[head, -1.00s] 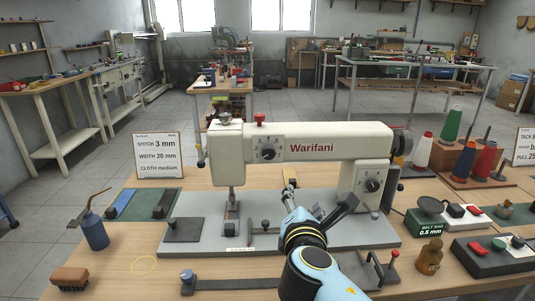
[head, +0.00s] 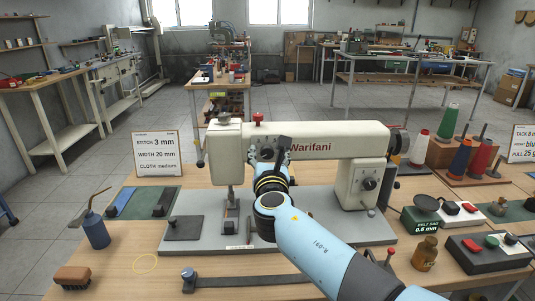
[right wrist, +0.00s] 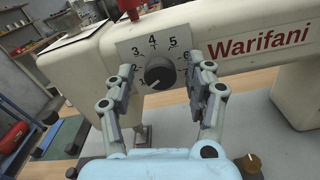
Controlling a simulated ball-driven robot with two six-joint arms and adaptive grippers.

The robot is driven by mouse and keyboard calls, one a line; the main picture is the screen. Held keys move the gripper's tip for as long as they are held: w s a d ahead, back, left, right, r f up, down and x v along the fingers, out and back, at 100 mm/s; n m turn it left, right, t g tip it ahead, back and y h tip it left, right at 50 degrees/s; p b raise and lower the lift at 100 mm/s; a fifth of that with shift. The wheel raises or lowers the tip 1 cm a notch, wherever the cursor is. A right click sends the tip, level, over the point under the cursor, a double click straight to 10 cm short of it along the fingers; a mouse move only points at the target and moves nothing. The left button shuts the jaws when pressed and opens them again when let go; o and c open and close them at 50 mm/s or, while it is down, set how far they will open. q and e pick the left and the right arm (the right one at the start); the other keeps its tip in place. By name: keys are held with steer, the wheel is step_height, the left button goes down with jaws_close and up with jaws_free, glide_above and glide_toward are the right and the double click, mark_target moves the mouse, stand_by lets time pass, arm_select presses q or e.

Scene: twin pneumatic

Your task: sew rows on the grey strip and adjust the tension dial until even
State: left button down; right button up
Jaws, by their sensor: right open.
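The cream sewing machine (head: 230,150) stands on a grey base plate (head: 310,232). Its upper dial (right wrist: 160,73) is a black knob on a white numbered plate; its pale mark points lower left, near the 1. My right gripper (head: 268,150) is in front of this dial and hides it in the head view. In the right wrist view the open fingers (right wrist: 165,80) stand either side of the knob, apparently not touching it. A lower dial (head: 369,184) is on the machine's column. A dark grey strip (head: 255,281) lies at the table's front; I cannot tell if it is cloth. My left gripper is out of view.
A sign (head: 157,153) reads stitch 3 mm, width 20 mm, cloth medium. A blue oil can (head: 96,231) and a brush (head: 73,277) are at left. Thread cones (head: 460,155), a brown bottle (head: 425,254) and a button box (head: 488,256) are at right.

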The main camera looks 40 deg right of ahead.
steer(key=shift+w+d, duration=0.1)
steer(key=shift+w, duration=0.05)
steer(key=shift+c, duration=0.4)
jaws_close()
steer(key=shift+f+m+b, duration=0.2)
steer(key=shift+m+b, duration=1.35)
steer(key=shift+m, duration=0.25)
steer(key=shift+r+m+b, duration=0.1)
steer(key=shift+m+b, duration=1.4)
steer(key=shift+m, duration=0.6)
steer(key=shift+o, duration=0.4)
jaws_free()
